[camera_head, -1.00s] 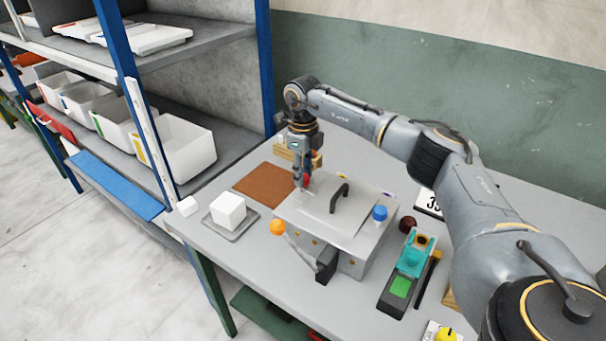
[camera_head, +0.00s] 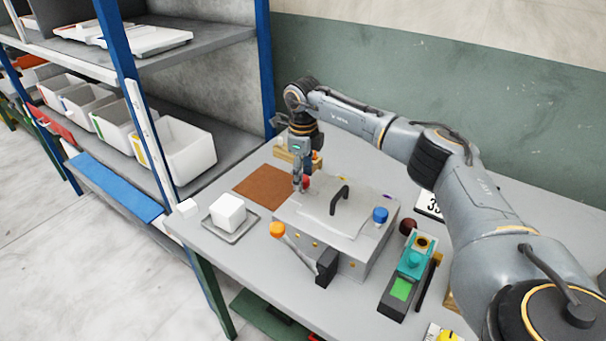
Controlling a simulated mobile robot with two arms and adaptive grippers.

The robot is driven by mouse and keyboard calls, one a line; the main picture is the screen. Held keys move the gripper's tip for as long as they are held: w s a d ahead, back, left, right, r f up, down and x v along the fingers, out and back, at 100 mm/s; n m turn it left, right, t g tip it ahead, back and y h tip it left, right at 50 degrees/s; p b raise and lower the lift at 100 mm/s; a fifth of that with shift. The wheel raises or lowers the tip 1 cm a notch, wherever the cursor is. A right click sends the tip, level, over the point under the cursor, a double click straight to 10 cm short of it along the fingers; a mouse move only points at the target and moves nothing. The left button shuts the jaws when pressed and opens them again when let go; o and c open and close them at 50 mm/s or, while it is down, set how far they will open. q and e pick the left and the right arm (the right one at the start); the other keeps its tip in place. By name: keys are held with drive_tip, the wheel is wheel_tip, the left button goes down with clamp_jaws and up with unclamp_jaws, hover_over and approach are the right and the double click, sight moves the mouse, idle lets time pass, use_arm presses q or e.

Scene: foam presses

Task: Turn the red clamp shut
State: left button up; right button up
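The red clamp (camera_head: 306,181) shows as a small red knob at the back left corner of the grey metal press box (camera_head: 352,255). My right gripper (camera_head: 298,186) points down at that corner, right beside the red knob. Its fingers are small and partly overlap the knob, so I cannot tell whether they touch or grip it. A blue knob (camera_head: 380,215) sits on the right of the box top, and the lid (camera_head: 330,214) with its black handle (camera_head: 340,199) lies flat. My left gripper is not in view.
A white foam cube (camera_head: 228,210) stands on a grey tray to the left. A brown mat (camera_head: 262,186) lies behind it. A teal and black device (camera_head: 410,262) stands at the right. A blue-posted shelf borders the table.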

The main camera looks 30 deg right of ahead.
wheel_tip(320, 180, up, 12)
idle(0.7)
idle(0.4)
